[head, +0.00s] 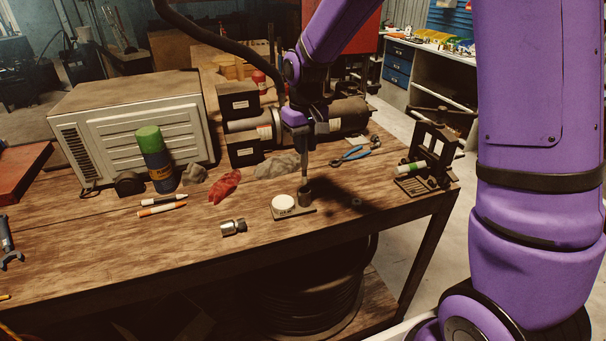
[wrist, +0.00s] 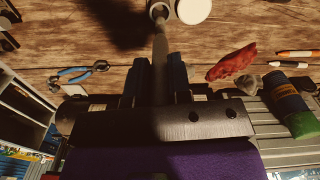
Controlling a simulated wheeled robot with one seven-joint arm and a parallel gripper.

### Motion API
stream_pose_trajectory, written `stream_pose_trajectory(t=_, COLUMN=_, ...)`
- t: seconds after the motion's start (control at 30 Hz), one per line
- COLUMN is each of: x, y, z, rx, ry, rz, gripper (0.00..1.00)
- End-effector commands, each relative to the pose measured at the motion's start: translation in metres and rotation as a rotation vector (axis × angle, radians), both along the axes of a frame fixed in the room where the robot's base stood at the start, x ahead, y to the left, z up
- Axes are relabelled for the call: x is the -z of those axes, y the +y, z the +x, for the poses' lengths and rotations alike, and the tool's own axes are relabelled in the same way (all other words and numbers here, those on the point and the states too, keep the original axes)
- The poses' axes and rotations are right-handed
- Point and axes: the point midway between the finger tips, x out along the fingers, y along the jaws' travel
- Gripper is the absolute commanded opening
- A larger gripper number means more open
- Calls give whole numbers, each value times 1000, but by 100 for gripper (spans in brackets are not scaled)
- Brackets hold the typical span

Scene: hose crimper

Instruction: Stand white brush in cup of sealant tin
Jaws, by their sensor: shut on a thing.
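My gripper (head: 304,141) is above the middle of the table and shut on the brush (head: 305,167), a thin pale shaft that hangs about upright. The sealant tin (head: 283,202) is a small base with a round white top, and a dark cup (head: 305,196) stands at its right side. The brush's lower end meets the cup's mouth; I cannot tell how deep it sits. In the wrist view the brush (wrist: 160,55) runs from between the fingers (wrist: 160,82) to the cup (wrist: 158,10), beside the white top (wrist: 193,10). The bristles are hidden.
A metal fitting (head: 233,227) lies left of the tin, and a red rag (head: 225,186) behind it. Blue pliers (head: 351,155) and a black stand (head: 430,160) are to the right. Motor units (head: 347,114) stand behind my gripper. The table's front edge is close to the tin.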

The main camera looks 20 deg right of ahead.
Motion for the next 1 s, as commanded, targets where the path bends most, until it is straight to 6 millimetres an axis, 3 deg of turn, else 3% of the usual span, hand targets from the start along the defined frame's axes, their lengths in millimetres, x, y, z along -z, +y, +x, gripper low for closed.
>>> stream_pose_trajectory(t=0.1, x=18, y=0, z=0, rx=0, ry=1, rz=0, gripper=0)
stream_pose_trajectory(t=0.33, x=34, y=0, z=0, rx=-1, ry=1, rz=0, gripper=0)
stream_pose_trajectory(t=0.57, x=62, y=0, z=0, rx=-1, ry=1, rz=0, gripper=0)
stream_pose_trajectory(t=0.97, x=67, y=0, z=0, rx=-1, ry=-1, rz=0, gripper=0)
stream_pose_trajectory(t=1.0, x=67, y=0, z=0, rx=-1, ry=-1, rz=0, gripper=26)
